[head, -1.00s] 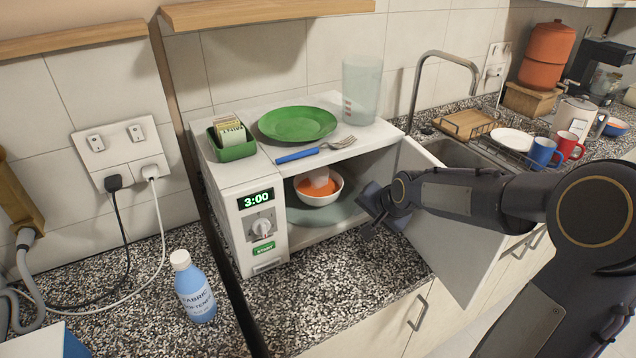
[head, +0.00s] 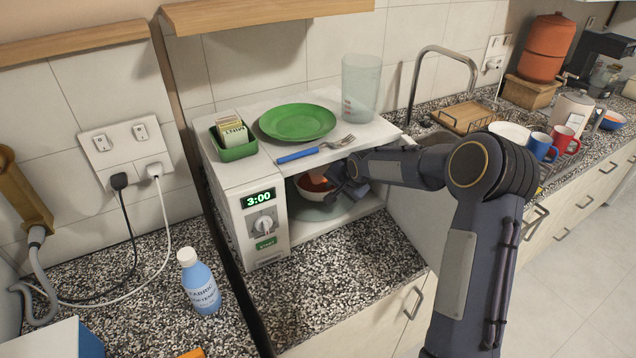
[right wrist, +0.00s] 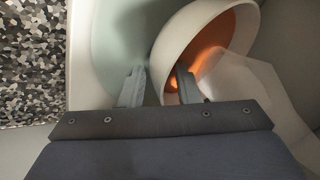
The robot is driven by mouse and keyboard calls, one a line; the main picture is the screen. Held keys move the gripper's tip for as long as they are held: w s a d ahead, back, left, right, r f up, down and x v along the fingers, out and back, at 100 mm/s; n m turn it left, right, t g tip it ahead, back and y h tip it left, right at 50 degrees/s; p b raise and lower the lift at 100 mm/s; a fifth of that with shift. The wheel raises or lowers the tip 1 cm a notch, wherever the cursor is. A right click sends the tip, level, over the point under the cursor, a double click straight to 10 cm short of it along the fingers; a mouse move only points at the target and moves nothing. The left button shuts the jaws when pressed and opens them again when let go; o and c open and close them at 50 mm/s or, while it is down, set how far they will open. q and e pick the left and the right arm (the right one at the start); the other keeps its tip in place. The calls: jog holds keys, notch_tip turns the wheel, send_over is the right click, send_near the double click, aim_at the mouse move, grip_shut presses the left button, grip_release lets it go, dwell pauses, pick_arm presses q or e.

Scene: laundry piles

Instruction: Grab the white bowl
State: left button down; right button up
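The white bowl (head: 312,194) with an orange inside sits in the open microwave (head: 240,215), over a pale green plate (head: 335,212). My right gripper (head: 341,184) reaches into the microwave at the bowl's right side and hides part of it. In the right wrist view the bowl (right wrist: 180,37) fills the upper middle. There my right gripper (right wrist: 160,78) has its fingers apart, one outside the bowl's wall and one over its orange inside. A gap shows between the outer finger and the wall. The pale plate (right wrist: 115,45) shows beside it. My left gripper is not in view.
On the microwave top are a green plate (head: 297,122), a blue-handled fork (head: 315,149), a green container (head: 234,143) and a clear tumbler (head: 360,90). A blue bottle (head: 200,283) stands front left. The speckled counter (head: 345,290) before the microwave is clear.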

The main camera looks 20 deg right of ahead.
jog(key=shift+w+f, duration=0.3)
jog(key=shift+f, duration=0.15)
grip_shut()
jog(key=shift+r, duration=0.1)
jog(key=shift+s+r, duration=0.1)
